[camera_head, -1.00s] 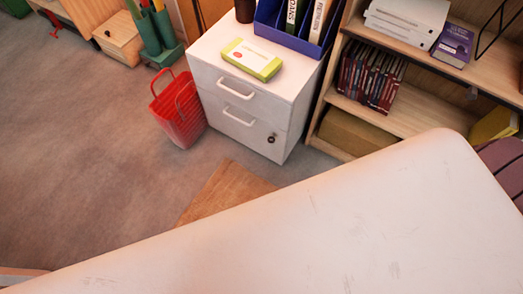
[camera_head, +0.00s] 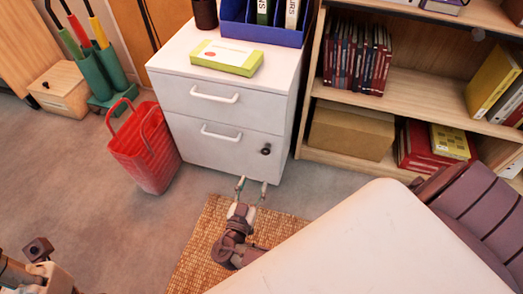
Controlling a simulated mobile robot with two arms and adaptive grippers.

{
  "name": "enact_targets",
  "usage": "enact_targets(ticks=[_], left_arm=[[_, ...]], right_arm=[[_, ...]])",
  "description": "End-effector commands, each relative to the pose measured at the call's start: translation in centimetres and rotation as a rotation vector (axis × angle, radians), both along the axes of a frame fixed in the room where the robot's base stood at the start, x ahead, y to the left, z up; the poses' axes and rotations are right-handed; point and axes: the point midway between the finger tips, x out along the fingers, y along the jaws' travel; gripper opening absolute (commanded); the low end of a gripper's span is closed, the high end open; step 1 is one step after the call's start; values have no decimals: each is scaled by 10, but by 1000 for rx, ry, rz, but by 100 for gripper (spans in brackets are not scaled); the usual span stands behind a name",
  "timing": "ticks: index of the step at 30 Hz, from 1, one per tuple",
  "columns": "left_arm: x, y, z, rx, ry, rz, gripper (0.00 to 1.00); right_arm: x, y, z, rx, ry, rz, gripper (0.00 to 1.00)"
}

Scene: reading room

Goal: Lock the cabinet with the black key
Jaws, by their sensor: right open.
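The white cabinet (camera_head: 222,160) stands at the middle top, with two drawer fronts and two white handles. Both drawers look shut. A small black piece (camera_head: 265,151) sits at the right of the lower drawer front, at the lock; I cannot tell the key apart from the lock. My right gripper (camera_head: 252,184) is open and empty, just in front of the cabinet's lower edge and below the black piece. It points toward the cabinet and appears apart from it. My left arm parts show at the bottom left; no left fingertips show.
A red basket (camera_head: 145,148) stands left of the cabinet. A woven mat (camera_head: 199,255) lies in front. A white tabletop (camera_head: 370,250) fills the lower right, beside a purple chair (camera_head: 480,205). A bookshelf (camera_head: 425,93) stands right of the cabinet. A green-and-white box (camera_head: 227,57) lies on top.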

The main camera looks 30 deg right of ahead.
Motion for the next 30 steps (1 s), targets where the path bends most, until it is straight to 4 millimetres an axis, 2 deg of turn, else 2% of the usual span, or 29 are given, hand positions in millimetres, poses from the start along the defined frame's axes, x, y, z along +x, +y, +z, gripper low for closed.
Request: enact_targets(ticks=[9,15,21,30], left_arm=[[2,0,-5,2,-4,0,0],[4,-1,-4,5,-15,1,0],[5,-2,-3,8,-26,1,0],[5,-2,-2,8,-27,1,0]], right_arm=[[43,-52,-1,-3,3,-2,56],[66,-79,-1,-1,4,-3,56],[78,-93,-1,0,6,-1,56],[80,-95,-1,1,7,-1,56]])
